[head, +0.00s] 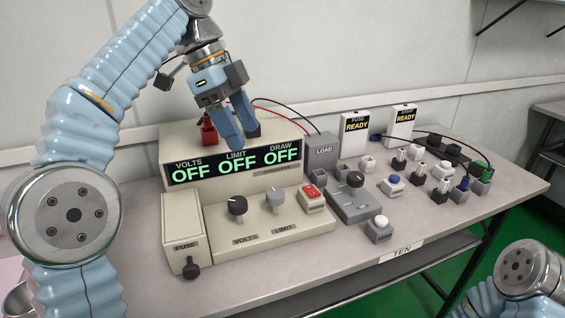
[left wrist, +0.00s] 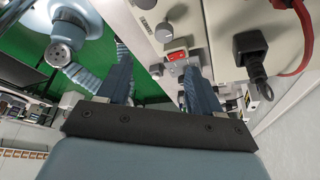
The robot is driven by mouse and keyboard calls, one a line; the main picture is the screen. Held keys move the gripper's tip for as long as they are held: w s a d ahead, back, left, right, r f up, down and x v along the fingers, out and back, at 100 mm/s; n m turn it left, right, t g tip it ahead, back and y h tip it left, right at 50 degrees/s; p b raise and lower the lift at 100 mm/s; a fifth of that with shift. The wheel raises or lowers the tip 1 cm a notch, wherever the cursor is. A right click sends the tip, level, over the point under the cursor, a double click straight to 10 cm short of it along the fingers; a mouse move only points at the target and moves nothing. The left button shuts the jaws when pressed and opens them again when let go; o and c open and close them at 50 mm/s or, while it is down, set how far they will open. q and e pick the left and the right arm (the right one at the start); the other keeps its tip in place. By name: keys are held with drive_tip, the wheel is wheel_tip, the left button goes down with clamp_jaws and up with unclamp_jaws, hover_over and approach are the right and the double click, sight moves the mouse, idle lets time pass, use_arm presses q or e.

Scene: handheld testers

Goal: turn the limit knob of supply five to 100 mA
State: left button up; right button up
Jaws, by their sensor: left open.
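The supply (head: 215,150) is a beige unit whose display reads OFF under VOLTS, LIMIT and DRAW. The grey LIMIT knob (head: 276,197) stands on its front deck, between the black VOLTS knob (head: 237,206) and a red switch (head: 312,191). My left gripper (head: 241,143) is open and empty, pointing down by the display top, above and behind the LIMIT knob and apart from it. In the left wrist view, the red switch (left wrist: 177,56) shows between the fingers (left wrist: 155,66), with the grey knob (left wrist: 165,32) beyond it. My right gripper is out of view.
A fuse box (head: 182,230) adjoins the deck's left side. Red and black plugs and cables sit on top of the supply, close to my left gripper. A LOAD box (head: 322,152), a grey knob box (head: 354,205) and several small switches stand to the right. The table sign (head: 401,250) reads TEN.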

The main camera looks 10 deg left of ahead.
sight(275, 192)
use_arm(q)
drive_tip(key=b+x, duration=0.1)
drive_tip(key=x, duration=0.3)
drive_tip(key=b+x, duration=0.2)
drive_tip(key=x, duration=0.2)
drive_tip(key=b+x, duration=0.2)
drive_tip(key=x, duration=0.2)
drive_tip(key=shift+w+d+f, duration=0.15)
drive_tip(key=shift+w+f, duration=0.25)
drive_tip(key=shift+d+f, duration=0.25)
drive_tip(key=shift+f, duration=0.15)
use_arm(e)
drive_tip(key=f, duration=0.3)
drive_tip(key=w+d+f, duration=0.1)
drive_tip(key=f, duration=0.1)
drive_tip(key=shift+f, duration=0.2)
use_arm(q)
drive_tip(key=c, duration=1.1)
drive_tip(key=shift+o, duration=0.2)
